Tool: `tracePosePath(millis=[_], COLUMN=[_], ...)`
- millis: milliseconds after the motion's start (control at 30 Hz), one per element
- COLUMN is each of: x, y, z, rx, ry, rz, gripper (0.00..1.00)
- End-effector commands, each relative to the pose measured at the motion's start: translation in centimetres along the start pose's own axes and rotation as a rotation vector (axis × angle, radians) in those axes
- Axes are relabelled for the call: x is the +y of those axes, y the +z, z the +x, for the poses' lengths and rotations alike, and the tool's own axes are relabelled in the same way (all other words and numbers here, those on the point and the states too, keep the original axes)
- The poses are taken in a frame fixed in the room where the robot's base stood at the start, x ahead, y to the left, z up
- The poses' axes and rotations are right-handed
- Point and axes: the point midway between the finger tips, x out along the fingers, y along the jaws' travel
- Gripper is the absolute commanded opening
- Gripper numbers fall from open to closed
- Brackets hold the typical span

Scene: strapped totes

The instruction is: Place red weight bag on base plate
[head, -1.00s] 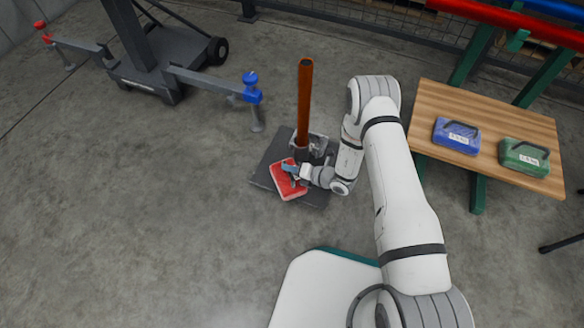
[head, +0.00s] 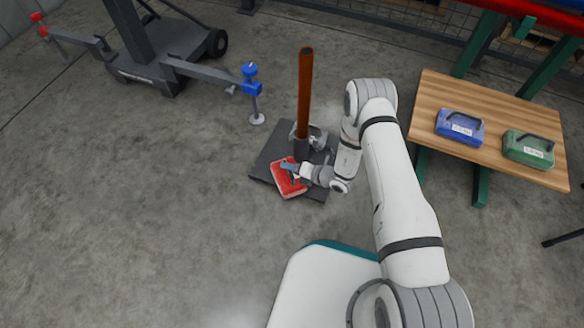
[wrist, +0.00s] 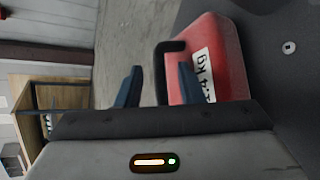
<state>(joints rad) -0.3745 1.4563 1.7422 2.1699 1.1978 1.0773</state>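The red weight bag (head: 288,182) rests at the front-left edge of the dark base plate (head: 270,152), turned at an angle and partly over the plate's edge. In the wrist view the bag (wrist: 228,60) shows a white weight label and a black handle (wrist: 162,70). The base plate (wrist: 285,90) shows at the right there. My gripper (head: 291,168) is over the bag. In the wrist view its two dark blue fingers (wrist: 158,88) stand apart, with the handle between them and a clear gap to the left finger. The bag's underside is hidden.
An upright orange-brown post (head: 305,90) stands on the base plate close to my gripper. A wooden table (head: 440,92) at the right holds a blue bag (head: 460,128) and a green bag (head: 528,150). A grey wheeled stand (head: 160,65) is at the upper left. The left floor is clear.

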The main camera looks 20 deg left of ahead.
Motion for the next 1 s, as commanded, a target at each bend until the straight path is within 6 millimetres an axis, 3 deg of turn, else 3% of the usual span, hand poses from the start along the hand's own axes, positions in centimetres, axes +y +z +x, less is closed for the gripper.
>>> tracePosePath(millis=[267, 367, 700, 1000], x=[0.2, 0.3, 0.4, 0.2], y=[0.1, 0.3, 0.3, 0.1], z=[-0.4, -1.6, -8.9, -12.0], rx=[-0.001, -0.002, -0.003, -0.001], ry=[-0.001, -0.002, -0.002, -0.001], rz=[0.001, 0.002, 0.004, 0.001], gripper=[0.34, 0.34, 0.34, 0.34])
